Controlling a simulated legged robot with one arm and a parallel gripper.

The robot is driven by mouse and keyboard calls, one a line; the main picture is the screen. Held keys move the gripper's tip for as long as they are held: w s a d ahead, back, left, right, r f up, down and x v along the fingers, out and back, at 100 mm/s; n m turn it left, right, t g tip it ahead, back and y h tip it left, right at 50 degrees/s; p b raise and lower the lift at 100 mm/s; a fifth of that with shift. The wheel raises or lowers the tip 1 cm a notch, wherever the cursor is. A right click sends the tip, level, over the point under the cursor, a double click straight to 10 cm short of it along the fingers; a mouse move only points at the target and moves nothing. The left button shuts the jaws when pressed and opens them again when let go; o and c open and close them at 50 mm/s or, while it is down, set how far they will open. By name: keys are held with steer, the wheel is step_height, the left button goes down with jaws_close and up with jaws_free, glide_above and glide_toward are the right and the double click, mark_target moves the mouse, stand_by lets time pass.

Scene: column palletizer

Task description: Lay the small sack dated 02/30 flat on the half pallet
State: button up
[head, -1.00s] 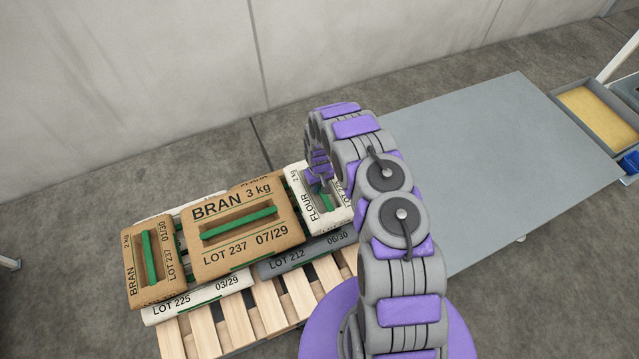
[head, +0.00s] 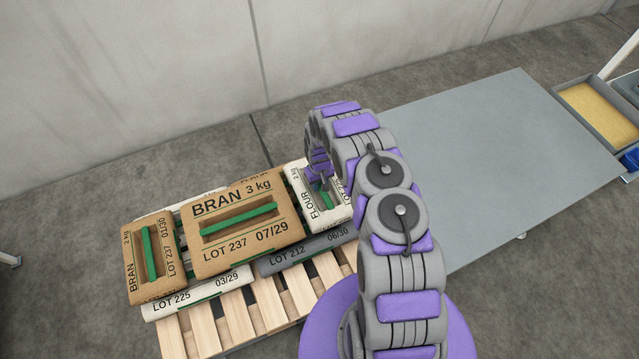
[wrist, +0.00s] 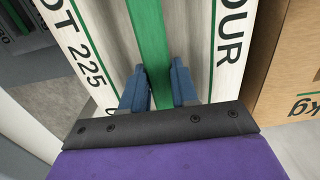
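A small white flour sack (head: 338,209) with a green strap handle lies at the right end of the sacks on the half pallet (head: 236,320). It reads FLOUR and 2 kg in the head view; in the wrist view this sack (wrist: 228,50) shows LOT 225. Only the start of its date shows; the rest is hidden by my gripper. My gripper (wrist: 160,85) comes from above, with its two blue fingers close against either side of the green strap (wrist: 150,45). It appears shut on the strap. In the head view my arm covers part of the sack.
A larger brown BRAN 3 kg sack (head: 225,245) dated 07/29 lies just left of the flour sack. A small bran sack (head: 136,283) dated 01/30 lies further left. Below are a white sack (head: 190,306) and a grey sack (head: 300,260). A bare grey tabletop (head: 500,150) is at right.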

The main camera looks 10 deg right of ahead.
steer(key=o, duration=0.4)
steer(key=shift+o, duration=0.2)
steer(key=shift+r, duration=0.1)
steer(key=s+d+r+p, duration=0.1)
steer(key=s+r, duration=0.1)
steer(key=r, duration=1.2)
steer(key=s+d+r+p, duration=0.1)
steer(key=r, duration=1.2)
steer(key=s+r+m, duration=0.2)
steer(key=s+r, duration=0.8)
steer(key=r, duration=0.5)
steer(key=s+r, duration=0.4)
steer(key=s, duration=0.5)
steer(key=s+a+r+g, duration=0.1)
steer(key=s+r, duration=0.3)
steer(key=s, duration=0.6)
steer(key=s+a+r, duration=0.1)
steer(key=s+r, duration=0.3)
steer(key=s, duration=0.6)
